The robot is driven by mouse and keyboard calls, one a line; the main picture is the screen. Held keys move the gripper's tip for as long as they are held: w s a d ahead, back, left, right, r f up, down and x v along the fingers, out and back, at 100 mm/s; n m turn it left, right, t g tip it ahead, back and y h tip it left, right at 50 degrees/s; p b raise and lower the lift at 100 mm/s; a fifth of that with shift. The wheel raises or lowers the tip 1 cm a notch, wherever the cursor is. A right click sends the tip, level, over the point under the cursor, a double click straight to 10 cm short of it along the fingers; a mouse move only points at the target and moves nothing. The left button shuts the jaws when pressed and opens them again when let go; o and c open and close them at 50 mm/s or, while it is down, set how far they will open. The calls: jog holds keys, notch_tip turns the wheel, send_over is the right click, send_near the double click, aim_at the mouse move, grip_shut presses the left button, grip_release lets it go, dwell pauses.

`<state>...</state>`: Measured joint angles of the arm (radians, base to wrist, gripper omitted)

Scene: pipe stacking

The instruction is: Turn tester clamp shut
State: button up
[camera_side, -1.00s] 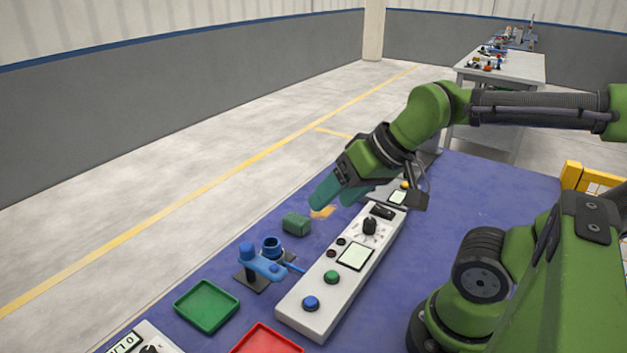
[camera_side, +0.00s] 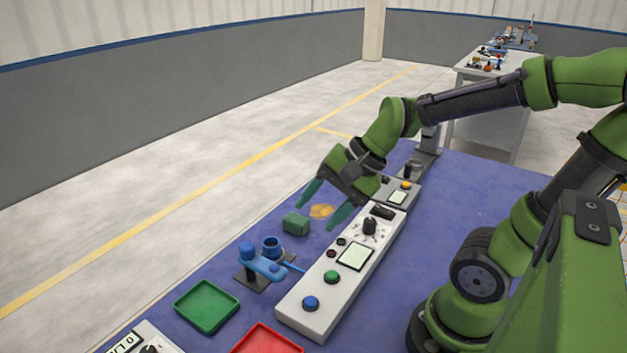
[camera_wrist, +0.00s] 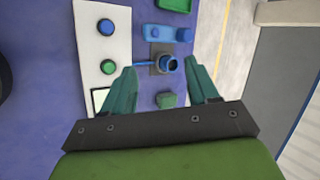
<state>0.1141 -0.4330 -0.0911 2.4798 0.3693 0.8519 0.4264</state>
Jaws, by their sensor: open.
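The blue tester clamp (camera_side: 262,268) stands on a dark base at the mat's left side, with a round blue ring (camera_side: 271,245) at its back. A thin blue lever (camera_side: 294,267) sticks out to the right toward the white tester panel (camera_side: 318,302). In the wrist view the ring (camera_wrist: 169,64) and lever (camera_wrist: 143,64) show between the fingertips. My gripper (camera_side: 317,216) is open and empty, pointing down, above the mat behind the clamp and clear of it. Whether the clamp is open or shut I cannot tell.
A green block (camera_side: 296,223) lies between the clamp and my gripper. A green tray (camera_side: 207,306) and a red tray (camera_side: 266,341) are in front. The panel carries a knob (camera_side: 369,226), a screen and buttons. Blue mat is bare right of the panel.

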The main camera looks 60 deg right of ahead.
aim_at(249, 246)
jog(key=w+a+f+m, duration=0.1)
jog(key=w+f+m, duration=0.3)
jog(key=m, duration=0.1)
jog(key=w+a+f+m+t, duration=0.1)
jog(key=w+a+f+m, duration=0.1)
jog(key=w+f+m, duration=0.2)
jog(key=w+a+f+m+y, duration=0.1)
jog(key=w+a+f+m, duration=0.1)
jog(key=w+f+m, duration=0.2)
jog(key=shift+w+a+f+m+t, duration=0.1)
jog(key=shift+w+f+m+t, duration=0.05)
jog(key=shift+w+m, duration=0.45)
jog(key=shift+w+a+f+m+t, duration=0.1)
jog(key=shift+w+f+m+t, duration=0.05)
jog(key=shift+w+m, duration=0.45)
jog(key=shift+c, duration=0.2)
jog(key=shift+a, duration=0.1)
grip_shut()
